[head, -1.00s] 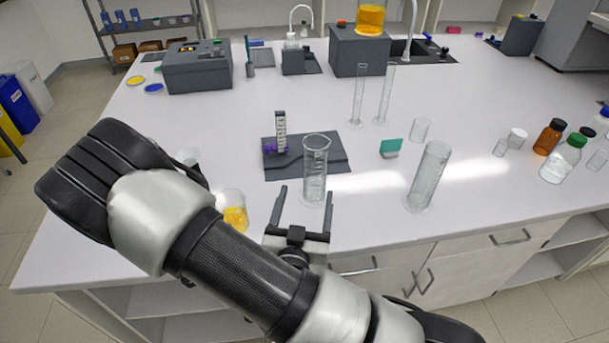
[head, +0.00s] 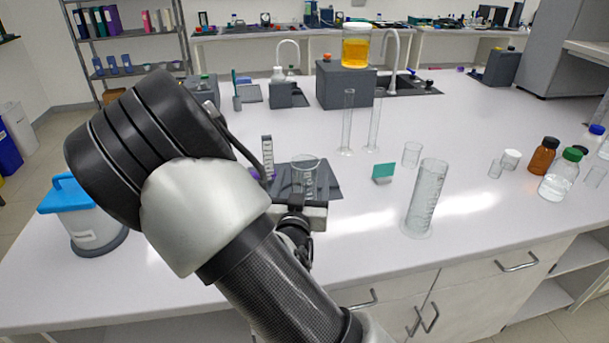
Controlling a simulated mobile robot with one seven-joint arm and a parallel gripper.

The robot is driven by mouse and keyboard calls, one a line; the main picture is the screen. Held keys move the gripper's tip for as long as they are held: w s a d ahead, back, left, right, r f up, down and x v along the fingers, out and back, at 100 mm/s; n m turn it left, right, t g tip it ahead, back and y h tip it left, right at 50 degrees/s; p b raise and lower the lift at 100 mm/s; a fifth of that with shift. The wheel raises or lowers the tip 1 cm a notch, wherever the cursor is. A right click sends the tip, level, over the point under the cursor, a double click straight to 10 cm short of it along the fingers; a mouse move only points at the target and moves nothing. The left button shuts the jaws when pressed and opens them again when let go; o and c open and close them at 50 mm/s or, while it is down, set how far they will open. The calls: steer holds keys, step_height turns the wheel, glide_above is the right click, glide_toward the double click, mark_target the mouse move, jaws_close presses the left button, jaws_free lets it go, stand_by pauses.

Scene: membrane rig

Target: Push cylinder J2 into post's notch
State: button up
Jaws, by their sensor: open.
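A clear graduated cylinder (head: 308,175) stands over the dark plate (head: 331,189), straight ahead of my gripper (head: 300,202). I cannot read a label, so I cannot confirm it is J2. Its foot is hidden behind my gripper. My gripper is open, low over the front of the plate, with its fingers close to the cylinder's lower part. Contact is unclear. A pale post with dark marks (head: 267,150) stands at the plate's left side. Its foot and any notch are hidden or too small to tell.
A second large graduated cylinder (head: 427,195) stands to the right. Two thin cylinders (head: 347,125) stand behind. Bottles (head: 542,157) are far right. The front right bench is clear.

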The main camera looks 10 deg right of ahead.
steer(key=shift+x, duration=1.5)
